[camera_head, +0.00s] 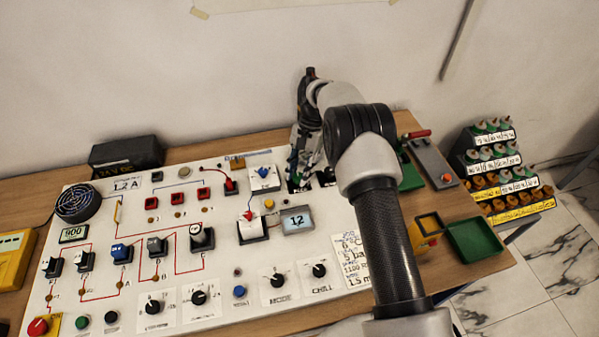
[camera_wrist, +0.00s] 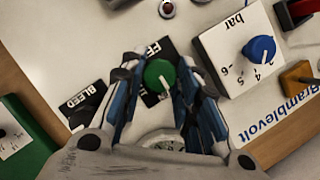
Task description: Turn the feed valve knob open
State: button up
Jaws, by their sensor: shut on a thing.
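The feed valve knob (camera_wrist: 160,75) is green and round with a pale pointer line. It sits on a black plate whose lettering starts with "FE"; the rest is covered. My gripper (camera_wrist: 159,82) has its blue-sided fingers on either side of the knob and is shut on it. In the head view my gripper (camera_head: 303,175) reaches down onto the back right part of the white panel (camera_head: 215,255), and the knob is hidden there. A round dial (camera_wrist: 163,140) shows partly between the fingers.
A black BLEED plate (camera_wrist: 82,103) lies left of the fingers in the wrist view. A blue pressure knob (camera_wrist: 259,49) marked bar stands close on the right. A green box (camera_wrist: 22,140) is at the lower left. A display (camera_head: 297,220) reads 12.

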dwell(0.3)
jog(key=o, duration=1.1)
jog(key=shift+c, duration=0.2)
jog(key=v, duration=0.7)
jog(key=shift+r, duration=0.2)
jog(key=shift+w+d+r, duration=0.1)
jog(key=shift+w, duration=0.05)
